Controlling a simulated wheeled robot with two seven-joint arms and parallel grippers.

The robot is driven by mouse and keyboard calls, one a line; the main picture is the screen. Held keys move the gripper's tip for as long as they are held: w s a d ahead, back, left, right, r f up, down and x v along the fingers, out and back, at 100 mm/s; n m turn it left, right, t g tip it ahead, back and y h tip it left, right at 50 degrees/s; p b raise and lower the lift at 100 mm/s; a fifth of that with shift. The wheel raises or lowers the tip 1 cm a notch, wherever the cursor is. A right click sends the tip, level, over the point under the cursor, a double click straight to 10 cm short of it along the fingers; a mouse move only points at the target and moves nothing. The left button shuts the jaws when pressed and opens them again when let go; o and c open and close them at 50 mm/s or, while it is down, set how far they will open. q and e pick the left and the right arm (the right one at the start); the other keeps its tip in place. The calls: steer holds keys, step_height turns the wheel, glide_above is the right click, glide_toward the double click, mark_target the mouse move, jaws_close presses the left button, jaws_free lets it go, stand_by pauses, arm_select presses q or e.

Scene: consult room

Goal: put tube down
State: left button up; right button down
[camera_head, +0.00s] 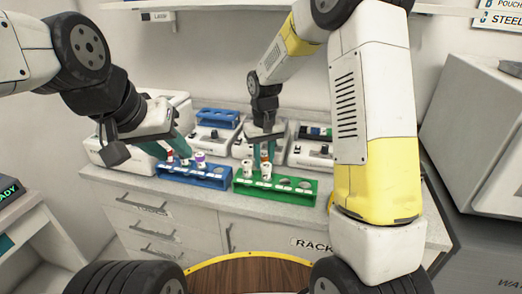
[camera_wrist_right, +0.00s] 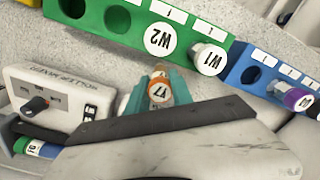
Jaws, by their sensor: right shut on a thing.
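My right gripper (camera_wrist_right: 152,95) is shut on an orange-capped tube (camera_wrist_right: 159,88), its cap facing the wrist camera. In the head view the right gripper (camera_head: 264,148) is just behind the green rack (camera_head: 290,193), near its left end. In the wrist view the green rack (camera_wrist_right: 190,25) has white-capped tubes W2 (camera_wrist_right: 160,39) and W1 (camera_wrist_right: 208,58), and empty holes beside W2. My left gripper (camera_head: 170,149) has its teal fingers apart over the left end of the blue rack (camera_head: 207,182), close to a red-capped tube (camera_head: 170,156). Whether it touches that tube is unclear.
The blue rack also holds a purple-capped tube (camera_head: 200,158). White devices (camera_head: 310,153) stand along the back of the counter, one with a second blue rack (camera_head: 218,118) on or behind it. A narrow strip of counter (camera_head: 130,180) is bare at front left.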

steer(key=c, duration=1.4)
jaws_free()
steer(key=shift+f, duration=0.1)
